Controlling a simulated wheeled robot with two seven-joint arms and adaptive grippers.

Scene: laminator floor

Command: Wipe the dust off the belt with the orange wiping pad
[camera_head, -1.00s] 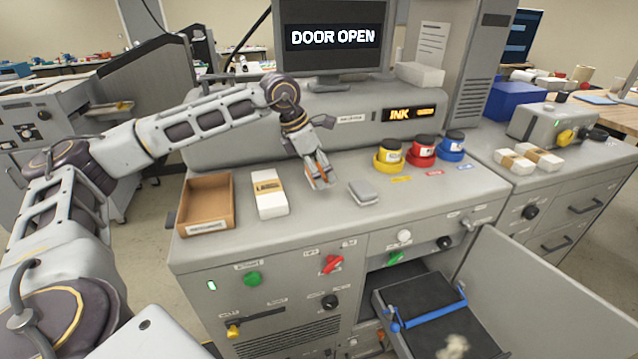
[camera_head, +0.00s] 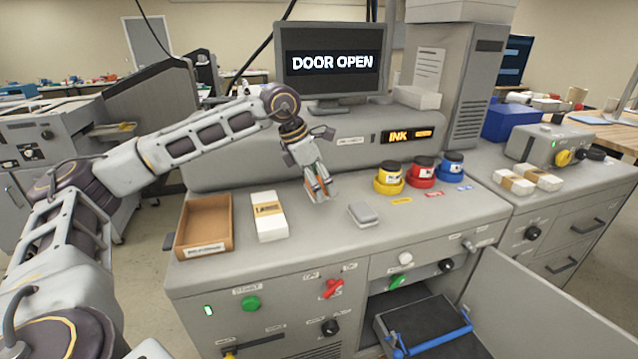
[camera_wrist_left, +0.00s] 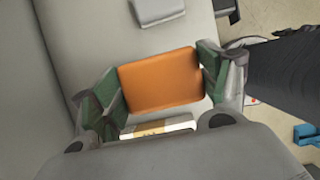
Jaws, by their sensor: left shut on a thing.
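My left gripper (camera_head: 318,190) is shut on the orange wiping pad (camera_head: 320,186) and holds it above the cabinet top, behind and left of a small grey block. In the left wrist view the pad (camera_wrist_left: 160,80) sits flat between the two green-padded fingers of the left gripper (camera_wrist_left: 161,84). The dark belt surface (camera_head: 420,318) lies on a pulled-out unit low at the front, with a blue bar (camera_head: 436,340) across it. The frame's bottom edge cuts the unit off, and no dust shows on the visible part. My right gripper is not in view.
On the cabinet top stand a brown open tray (camera_head: 206,226), a banded white pack (camera_head: 268,215), the grey block (camera_head: 363,214) and yellow, red and blue ink pots (camera_head: 422,171). An open door panel (camera_head: 545,310) stands right of the belt unit. A screen (camera_head: 332,62) reads DOOR OPEN.

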